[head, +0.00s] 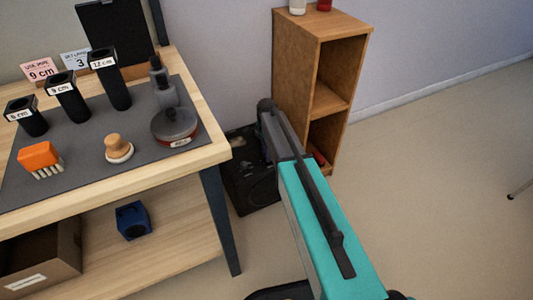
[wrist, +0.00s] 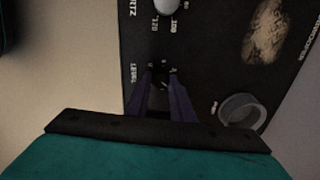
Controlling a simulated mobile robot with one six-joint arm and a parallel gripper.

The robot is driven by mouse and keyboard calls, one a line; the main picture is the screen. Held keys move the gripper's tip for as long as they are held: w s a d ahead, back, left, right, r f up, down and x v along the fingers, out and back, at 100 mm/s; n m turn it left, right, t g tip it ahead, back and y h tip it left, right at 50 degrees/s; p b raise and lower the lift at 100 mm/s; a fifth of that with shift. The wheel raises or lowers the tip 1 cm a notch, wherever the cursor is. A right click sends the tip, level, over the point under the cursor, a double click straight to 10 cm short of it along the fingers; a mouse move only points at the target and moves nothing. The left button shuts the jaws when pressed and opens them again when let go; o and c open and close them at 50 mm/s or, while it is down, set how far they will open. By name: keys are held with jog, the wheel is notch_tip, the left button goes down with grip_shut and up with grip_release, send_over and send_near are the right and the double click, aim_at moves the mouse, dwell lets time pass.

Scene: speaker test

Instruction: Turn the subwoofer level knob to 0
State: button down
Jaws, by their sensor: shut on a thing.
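The subwoofer (head: 252,188) is a black box on the floor between the workbench and the wooden shelf. Its dark control panel (wrist: 205,62) fills the middle of the wrist view, with a LEVEL label beside a small dark knob. My gripper (wrist: 164,84) reaches onto the panel, its two fingers shut on this level knob (wrist: 161,77). The fingers hide much of the knob, and I cannot read its setting. A light knob (wrist: 167,6) marked with 120 and 100 sits above it. In the head view my arm hides the fingers.
A round grey ring-like fitting (wrist: 242,112) is on the panel right of the fingers. The workbench (head: 206,155) with tubes and brushes stands close on the left. The wooden shelf (head: 292,75) stands close behind my arm. The floor to the right is mostly clear.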

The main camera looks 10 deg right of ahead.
jog(key=n+p, duration=0.3)
jog(key=shift+a+r, duration=0.1)
jog(key=shift+r, duration=0.15)
jog(key=n+p, duration=0.4)
jog(key=n, duration=0.1)
jog(key=shift+p, duration=0.4)
jog(key=n+p, duration=0.2)
jog(key=n, duration=0.2)
jog(key=shift+a+f+n+p, duration=0.1)
jog(key=shift+n+p, duration=0.2)
jog(key=n+p, duration=0.2)
jog(key=n, duration=0.2)
jog(key=n+p, duration=0.1)
jog(key=n, duration=0.3)
jog(key=shift+a+f+n, duration=0.1)
jog(key=shift+n, duration=0.3)
jog(key=n+p, duration=0.1)
jog(key=n, duration=0.3)
jog(key=n+p, duration=0.1)
jog(key=n, duration=0.3)
jog(key=shift+n, duration=0.4)
jog(key=shift+n+p, duration=0.35)
jog(key=shift+n, duration=1.45)
